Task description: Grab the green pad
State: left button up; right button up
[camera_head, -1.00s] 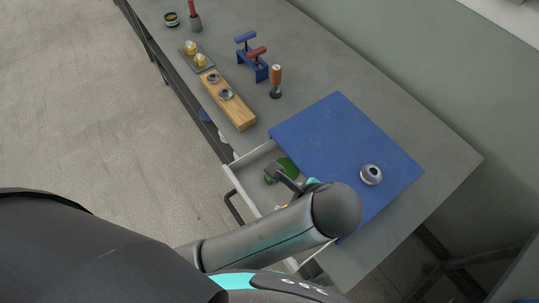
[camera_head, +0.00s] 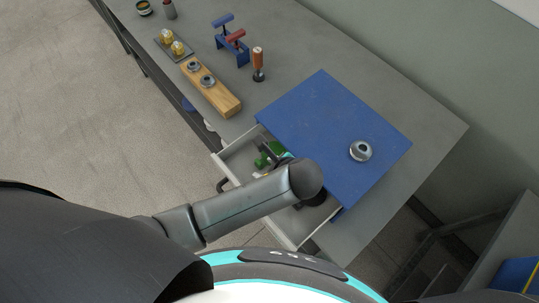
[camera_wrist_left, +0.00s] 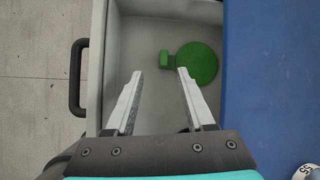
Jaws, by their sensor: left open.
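The green pad (camera_wrist_left: 203,64) is a flat round disc with a small upright green block at its left edge. It lies on the floor of the open light-grey drawer (camera_wrist_left: 108,40). In the head view the pad (camera_head: 262,160) is partly hidden by my left gripper (camera_head: 277,157). In the left wrist view my left gripper (camera_wrist_left: 160,74) is open and empty. Its fingertips point into the drawer, just short of the green block, with the right fingertip near the disc's lower left edge. My right gripper is not in view.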

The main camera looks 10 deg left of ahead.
aim_at(261, 165)
pick_arm(q)
jog(key=shift+w+x, duration=0.25)
jog(key=shift+x, duration=1.95)
jog(key=shift+r, duration=0.1)
grip_shut()
